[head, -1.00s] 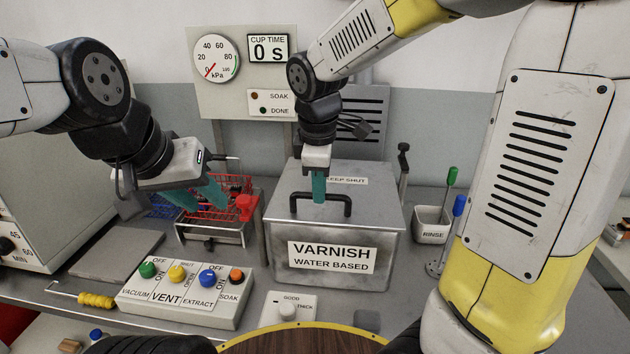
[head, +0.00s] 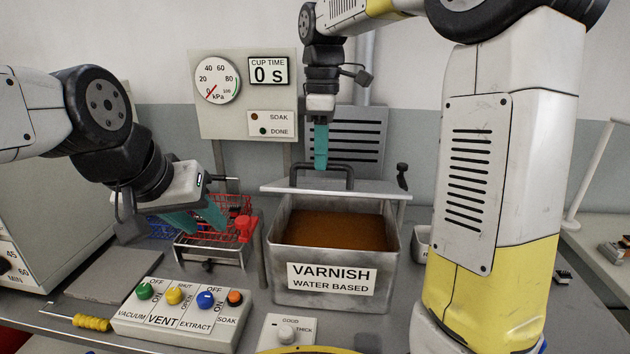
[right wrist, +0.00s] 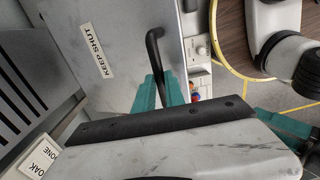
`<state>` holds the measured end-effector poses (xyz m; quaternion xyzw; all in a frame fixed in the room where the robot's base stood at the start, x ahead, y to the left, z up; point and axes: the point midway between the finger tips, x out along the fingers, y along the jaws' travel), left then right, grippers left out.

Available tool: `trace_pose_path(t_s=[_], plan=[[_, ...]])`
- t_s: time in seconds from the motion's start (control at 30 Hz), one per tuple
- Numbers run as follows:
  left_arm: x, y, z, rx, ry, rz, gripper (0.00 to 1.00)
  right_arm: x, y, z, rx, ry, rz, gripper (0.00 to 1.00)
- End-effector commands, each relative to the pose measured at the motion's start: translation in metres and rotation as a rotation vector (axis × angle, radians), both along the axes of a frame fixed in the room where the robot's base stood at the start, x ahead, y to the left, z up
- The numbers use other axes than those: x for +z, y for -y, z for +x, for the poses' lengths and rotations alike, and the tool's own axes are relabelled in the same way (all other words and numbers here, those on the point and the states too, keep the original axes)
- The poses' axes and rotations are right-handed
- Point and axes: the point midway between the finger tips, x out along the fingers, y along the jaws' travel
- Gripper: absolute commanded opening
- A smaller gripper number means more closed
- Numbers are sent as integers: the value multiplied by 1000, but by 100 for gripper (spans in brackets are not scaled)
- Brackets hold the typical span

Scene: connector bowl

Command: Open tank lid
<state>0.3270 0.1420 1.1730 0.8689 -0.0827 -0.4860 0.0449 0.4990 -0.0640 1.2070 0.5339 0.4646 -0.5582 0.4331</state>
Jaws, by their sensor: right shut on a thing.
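The varnish tank (head: 331,304) is a grey metal box with brown liquid (head: 335,229) visible inside. Its grey lid (head: 375,187) is raised off the front of the tank and seen nearly edge-on at the back. My right gripper (head: 320,167) is shut on the lid's black handle (head: 350,176). The right wrist view shows the handle (right wrist: 154,46) between the teal fingers (right wrist: 160,98) and the lid's face (right wrist: 125,62) with a KEEP SHUT label. My left gripper (head: 197,221) is open, fingers apart, by the red wire basket (head: 238,206).
A control box (head: 180,315) with coloured knobs stands front left, beside a yellow-handled hook (head: 91,323). A small knob box (head: 285,333) is in front of the tank. A gauge panel (head: 245,95) is behind. A rinse cup (head: 421,243) is partly hidden by my right arm.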

Motion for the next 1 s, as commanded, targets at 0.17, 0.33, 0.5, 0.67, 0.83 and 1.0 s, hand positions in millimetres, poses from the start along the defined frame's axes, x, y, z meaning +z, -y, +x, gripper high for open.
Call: trace_pose_path(t_s=[0.17,0.33,0.5,0.67,0.83,1.0], plan=[[0,0,0,0,0,0,36,24,6,26,-4,10,-2,0],[0,0,0,0,0,0,36,38,10,42,-5,12,-4,0],[0,0,0,0,0,0,36,44,11,50,-5,10,-6,0],[0,0,0,0,0,0,36,46,13,52,-6,8,-8,0],[0,0,0,0,0,0,36,46,13,52,-7,6,-9,0],[0,0,0,1,-1,0,28,45,13,52,-7,5,-10,0]])
